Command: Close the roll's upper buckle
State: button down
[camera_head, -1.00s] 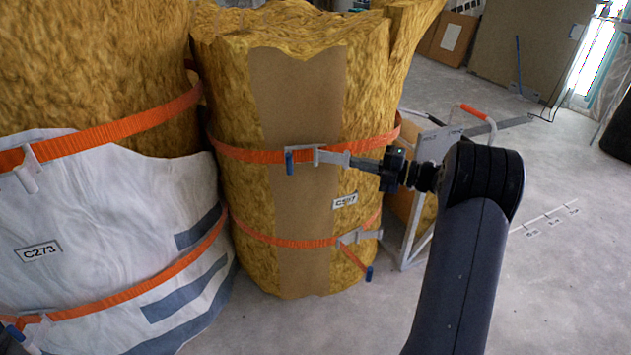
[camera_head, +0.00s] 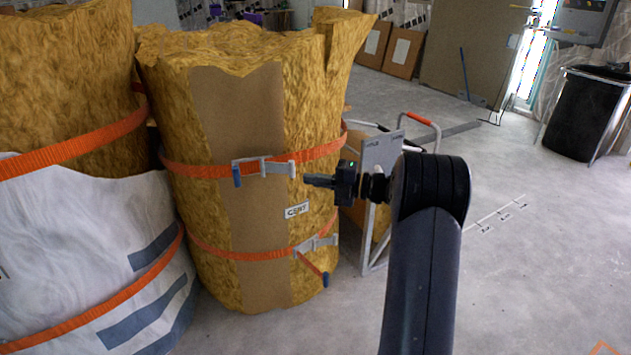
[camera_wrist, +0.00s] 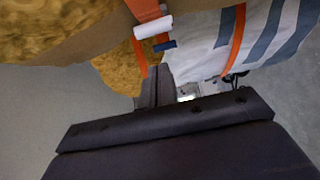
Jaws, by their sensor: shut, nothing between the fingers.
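The yellow insulation roll (camera_head: 305,110) stands upright with a brown paper strip and two orange straps around it. Its upper buckle (camera_head: 264,166) is a grey metal piece on the upper strap, with a blue-tipped end hanging at its left. I cannot tell if it is latched. My gripper (camera_head: 306,180) is shut and empty, just right of the upper buckle and slightly below it, apart from it in the picture. In the wrist view the shut fingers (camera_wrist: 154,75) point toward an orange strap with a white bar (camera_wrist: 153,27) and a blue piece (camera_wrist: 165,45).
A white-wrapped roll (camera_head: 80,240) stands close at left. A metal-framed cart (camera_head: 382,150) stands behind my arm. The floor at right is clear up to a black bin (camera_head: 583,115).

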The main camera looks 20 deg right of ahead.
jog(key=s+d+p, duration=0.1)
jog(key=d+p, duration=0.1)
jog(key=d, duration=0.6)
jog(key=shift+s+d, duration=0.4)
jog(key=shift+a+f, duration=0.1)
jog(key=shift+a, duration=0.05)
